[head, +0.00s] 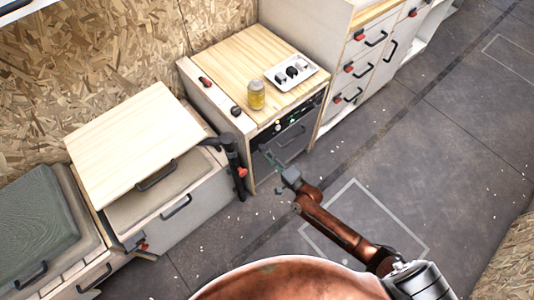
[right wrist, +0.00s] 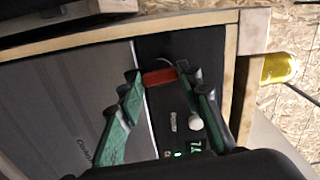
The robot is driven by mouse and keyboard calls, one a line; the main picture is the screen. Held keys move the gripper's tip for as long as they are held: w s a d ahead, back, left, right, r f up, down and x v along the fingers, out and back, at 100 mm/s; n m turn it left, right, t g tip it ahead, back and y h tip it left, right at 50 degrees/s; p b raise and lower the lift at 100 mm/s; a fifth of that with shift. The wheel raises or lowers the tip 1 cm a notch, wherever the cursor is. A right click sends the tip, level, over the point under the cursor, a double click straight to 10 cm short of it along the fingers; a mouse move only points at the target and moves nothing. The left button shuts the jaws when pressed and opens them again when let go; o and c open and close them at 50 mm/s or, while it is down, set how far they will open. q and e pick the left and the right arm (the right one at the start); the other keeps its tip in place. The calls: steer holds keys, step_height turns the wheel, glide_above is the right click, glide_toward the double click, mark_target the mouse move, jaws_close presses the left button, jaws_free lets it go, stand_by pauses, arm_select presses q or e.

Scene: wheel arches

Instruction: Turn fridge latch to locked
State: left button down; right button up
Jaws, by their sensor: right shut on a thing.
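The fridge (head: 289,140) is a dark-fronted unit built in under a wooden counter. Its grey door (right wrist: 75,95) and black control strip fill much of the right wrist view. The latch (right wrist: 160,77) is a small red piece at the edge between door and strip. My right gripper (right wrist: 161,75) has its green fingers on either side of the latch and is shut on it. In the head view the right gripper (head: 268,153) is at the fridge front and hides the latch. My left gripper is not in view.
A white knob (right wrist: 195,123) and green digits are near the fingers. A wooden tabletop (head: 135,140) is at left. The floor at right is clear.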

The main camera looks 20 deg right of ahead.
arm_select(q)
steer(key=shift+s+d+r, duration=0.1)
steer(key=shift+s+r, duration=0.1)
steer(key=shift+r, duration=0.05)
arm_select(e)
steer(key=shift+m, duration=0.7)
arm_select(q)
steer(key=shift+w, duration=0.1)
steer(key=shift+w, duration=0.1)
arm_select(e)
steer(key=o, duration=1.2)
steer(key=shift+c, duration=0.2)
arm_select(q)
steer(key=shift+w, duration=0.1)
arm_select(e)
steer(key=v, duration=1.2)
